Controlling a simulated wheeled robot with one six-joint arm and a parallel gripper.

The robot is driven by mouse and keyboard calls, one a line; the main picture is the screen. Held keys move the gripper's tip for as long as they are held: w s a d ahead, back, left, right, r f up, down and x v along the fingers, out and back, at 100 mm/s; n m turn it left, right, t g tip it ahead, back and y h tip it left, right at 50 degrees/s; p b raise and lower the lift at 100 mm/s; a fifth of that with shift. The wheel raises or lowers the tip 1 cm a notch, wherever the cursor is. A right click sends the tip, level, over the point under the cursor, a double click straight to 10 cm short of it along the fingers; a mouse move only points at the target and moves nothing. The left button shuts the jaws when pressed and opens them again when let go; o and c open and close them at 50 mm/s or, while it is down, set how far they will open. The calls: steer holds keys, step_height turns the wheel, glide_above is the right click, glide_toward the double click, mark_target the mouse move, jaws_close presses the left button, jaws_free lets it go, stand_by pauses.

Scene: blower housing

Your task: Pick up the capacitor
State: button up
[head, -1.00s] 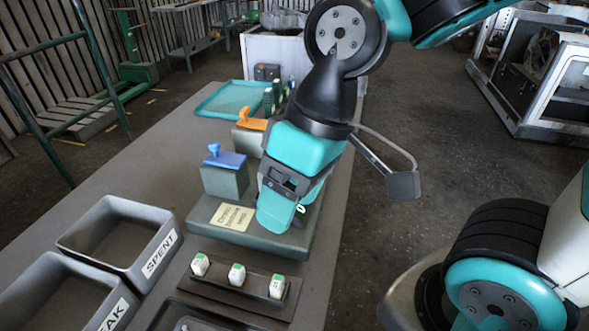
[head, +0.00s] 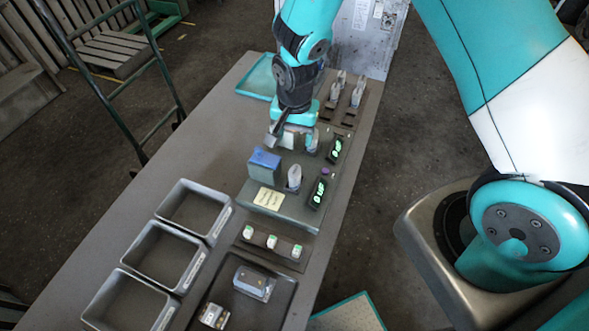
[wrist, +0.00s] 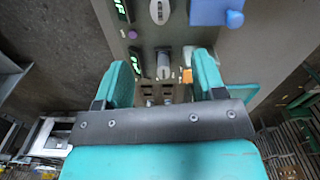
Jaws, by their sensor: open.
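My gripper (wrist: 162,62) is open, with its two teal fingers apart and pointing towards the test bench. In the wrist view a grey cylindrical capacitor (wrist: 163,72) stands upright in the gap between the fingers, beyond them, and no contact shows. In the head view the gripper (head: 290,136) hangs over the far test station, and that capacitor (head: 312,142) shows just to its right. A second capacitor (head: 294,177) stands at the near station beside the blue-topped block (head: 264,166).
Two green displays (head: 318,191) line the fixture's right side. A yellow note (head: 269,198) lies on its front. Three grey bins (head: 165,255) and a strip of small white, green-topped parts (head: 272,242) are nearer. A teal tray (head: 257,80) lies at the back left. The table's left middle is clear.

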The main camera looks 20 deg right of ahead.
mark_target(295, 172)
step_height(295, 172, down, 17)
steer(key=b, duration=1.2)
steer(key=shift+f, duration=0.15)
steer(key=c, duration=0.9)
